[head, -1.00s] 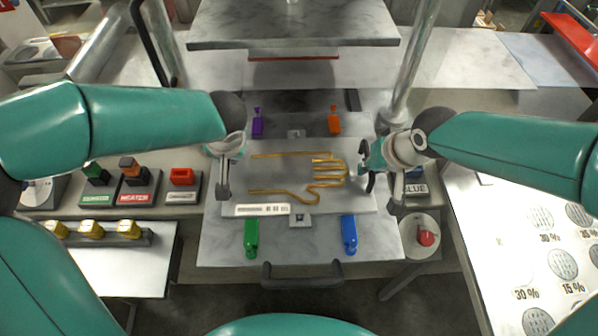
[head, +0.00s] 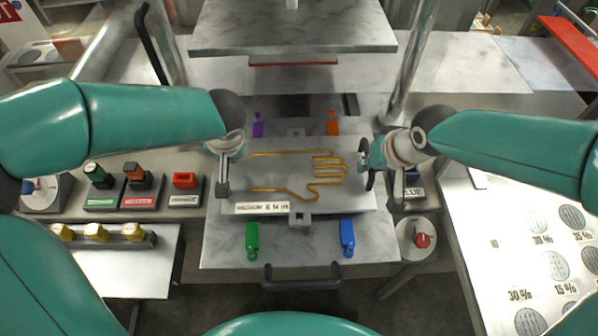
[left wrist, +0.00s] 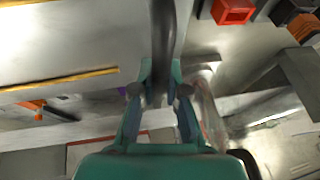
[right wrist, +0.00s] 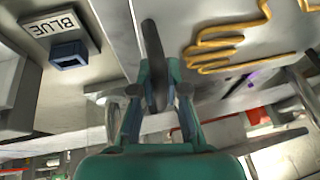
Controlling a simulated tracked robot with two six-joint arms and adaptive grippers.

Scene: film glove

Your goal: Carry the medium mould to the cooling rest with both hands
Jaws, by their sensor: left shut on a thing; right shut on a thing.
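The mould (head: 335,200) is a grey plate with a gold hand outline on top and a white label at its near left. It is level over the grey press bed (head: 215,245); any gap beneath is too small to judge. My left gripper (head: 223,188) is shut on the dark handle bar at its left end, which shows in the left wrist view (left wrist: 162,40). My right gripper (head: 368,172) is shut on the bar at its right end, seen in the right wrist view (right wrist: 153,45). I cannot identify the cooling rest.
Purple (head: 258,127), orange (head: 333,125), green (head: 252,240) and blue (head: 347,237) clamps stand around the mould. A grey upper platen (head: 290,30) hangs behind, between two posts. Switches (head: 135,178) are at left, a red knob (head: 422,240) at right. A black handle (head: 302,283) is in front.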

